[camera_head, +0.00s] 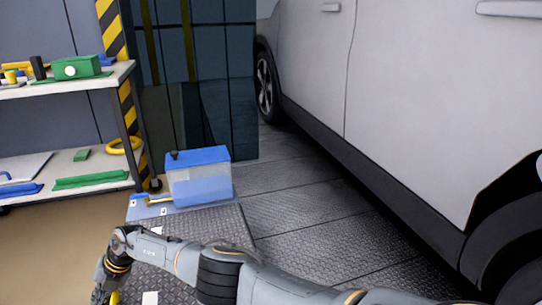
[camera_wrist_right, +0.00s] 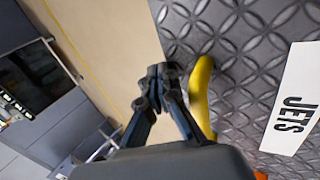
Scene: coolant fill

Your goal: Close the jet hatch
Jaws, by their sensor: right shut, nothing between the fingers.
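My right gripper (camera_head: 101,292) is at the lower left of the head view, at the end of my arm. In the right wrist view its fingers (camera_wrist_right: 162,78) are closed together and empty. A curved yellow bar, perhaps a handle (camera_wrist_right: 202,92), is right beside the fingers, over dark diamond plate (camera_wrist_right: 235,65). I cannot tell whether they touch. A white label reading JETS (camera_wrist_right: 296,98) lies on the plate to its right. A bit of yellow (camera_head: 115,298) shows beside the gripper in the head view. The hatch's edges and position are not clear. My left gripper is out of view.
A blue-lidded translucent tank (camera_head: 200,178) stands on a blue mat beyond my arm. A shelf (camera_head: 100,80) with green and yellow items is at the left. A grey car (camera_head: 400,90) fills the right side. Metal floor between is clear.

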